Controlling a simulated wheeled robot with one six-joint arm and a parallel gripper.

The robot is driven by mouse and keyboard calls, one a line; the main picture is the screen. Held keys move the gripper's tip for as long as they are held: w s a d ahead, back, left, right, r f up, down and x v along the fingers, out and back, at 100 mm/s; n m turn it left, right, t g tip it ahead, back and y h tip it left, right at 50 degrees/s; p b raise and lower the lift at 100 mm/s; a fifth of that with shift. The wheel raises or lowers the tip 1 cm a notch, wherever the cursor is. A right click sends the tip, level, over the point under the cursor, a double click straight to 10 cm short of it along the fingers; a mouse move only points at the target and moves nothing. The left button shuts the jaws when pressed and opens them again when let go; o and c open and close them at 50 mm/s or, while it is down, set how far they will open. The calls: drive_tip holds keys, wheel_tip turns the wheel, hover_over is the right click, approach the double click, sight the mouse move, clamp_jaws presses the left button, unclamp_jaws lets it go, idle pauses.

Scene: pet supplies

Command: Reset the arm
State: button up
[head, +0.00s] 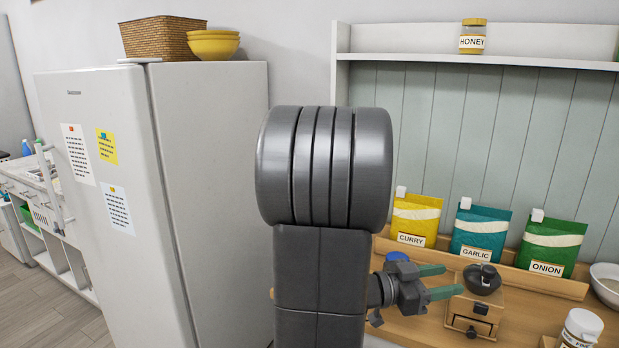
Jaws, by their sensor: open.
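My gripper (437,282) shows at the lower middle of the head view, with two green-tipped fingers pointing right. The fingers are apart, with nothing seen between them. It is over the wooden counter, in front of the spice bags and close to the grinder; I cannot tell whether it touches anything. My arm's large grey links fill the middle of the view and hide part of the counter and the wall behind.
A wooden counter (405,325) holds a wooden grinder (473,315), curry (415,215), garlic (480,232) and onion (549,245) bags, a white bowl (606,282) and a white-capped jar (582,325). A honey jar (472,38) stands on the shelf (560,62). A fridge (215,200) stands left.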

sight(491, 277)
drive_tip(key=shift+n+t, duration=0.3)
drive_tip(key=shift+t, duration=0.2)
drive_tip(key=x, duration=1.2)
drive_tip(key=shift+s+f, duration=0.35)
drive_tip(key=shift+f, duration=0.05)
drive_tip(key=shift+s+d+r+n+t+y+b, duration=0.15)
drive_tip(key=shift+n+t+b, duration=0.15)
drive_tip(key=shift+t+b, duration=0.15)
drive_tip(key=shift+s+d+f+n+t+y+b, duration=0.15)
drive_tip(key=shift+n+t+b, duration=0.15)
drive_tip(key=shift+t, duration=0.15)
drive_tip(key=shift+d+r+n+t+y+b, duration=0.1)
drive_tip(key=shift+d+n+t+y+b, duration=0.1)
drive_tip(key=shift+n+t+y+b, duration=0.3)
drive_tip(key=shift+d+r+t+b, duration=0.15)
drive_tip(key=shift+t+b, duration=0.15)
drive_tip(key=shift+t, duration=0.2)
drive_tip(key=shift+n, duration=0.3)
